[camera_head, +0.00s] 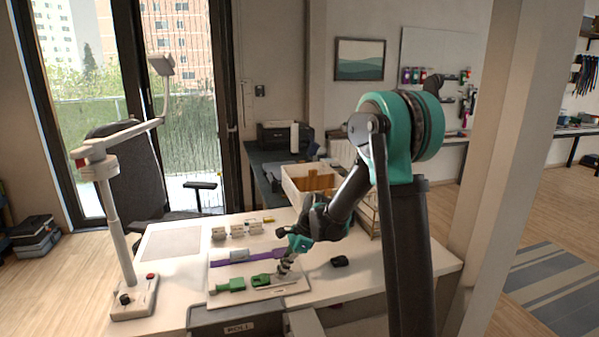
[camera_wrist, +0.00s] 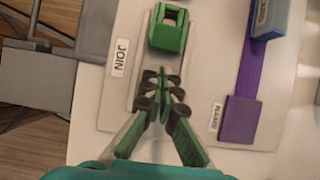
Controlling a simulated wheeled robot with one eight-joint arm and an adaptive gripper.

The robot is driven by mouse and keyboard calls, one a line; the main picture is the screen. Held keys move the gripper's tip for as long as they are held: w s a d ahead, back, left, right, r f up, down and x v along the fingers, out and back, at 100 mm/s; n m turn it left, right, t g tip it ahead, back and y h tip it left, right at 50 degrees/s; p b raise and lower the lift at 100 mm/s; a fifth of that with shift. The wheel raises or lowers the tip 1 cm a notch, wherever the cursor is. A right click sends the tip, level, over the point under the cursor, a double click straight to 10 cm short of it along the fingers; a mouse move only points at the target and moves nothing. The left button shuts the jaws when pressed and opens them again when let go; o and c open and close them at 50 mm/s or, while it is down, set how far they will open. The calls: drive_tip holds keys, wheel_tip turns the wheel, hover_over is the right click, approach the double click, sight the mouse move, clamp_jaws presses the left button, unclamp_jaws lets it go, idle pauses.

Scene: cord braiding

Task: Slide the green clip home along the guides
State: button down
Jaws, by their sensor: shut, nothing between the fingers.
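The green clip (camera_wrist: 168,32) is a block with a square opening, lying on the pale board (camera_wrist: 208,75) beside the JOIN label. In the head view the green clip (camera_head: 261,280) lies just left of my gripper, and a second green piece (camera_head: 231,285) lies further left in line with it. My gripper (camera_wrist: 160,95) points down at the board just behind the clip, with its dark fingertips together. Thin green strips show between and around the fingertips; I cannot tell what they belong to. My gripper (camera_head: 285,268) partly hides the board's right side.
A purple strap (camera_wrist: 251,65) with a grey-blue buckle (camera_wrist: 278,18) runs parallel on the board. Several pale blocks (camera_head: 237,231) stand behind it. A white stand (camera_head: 118,230) rises at the table's left. A grey bin (camera_head: 237,322) is in front.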

sight(258, 280)
drive_tip(key=shift+s+a, duration=0.3)
drive_tip(key=shift+a, duration=0.75)
drive_tip(key=shift+s+a, duration=0.35)
drive_tip(key=shift+a, duration=0.7)
drive_tip(key=shift+s+a, duration=0.3)
drive_tip(key=shift+a, duration=0.75)
idle(0.4)
drive_tip(key=shift+v, duration=2.9)
drive_tip(key=shift+d, duration=0.2)
drive_tip(key=s+d+f+n+t+h, duration=0.2)
drive_tip(key=s+d+n, duration=0.5)
drive_tip(key=d, duration=0.7)
drive_tip(key=s+d+f+n+t+h, duration=0.2)
drive_tip(key=s+d+n, duration=0.5)
drive_tip(key=s+d, duration=0.4)
drive_tip(key=d+t+h, duration=0.1)
drive_tip(key=d, duration=0.2)
drive_tip(key=shift+f+n+t+h, duration=0.3)
drive_tip(key=shift+f+n+t, duration=0.1)
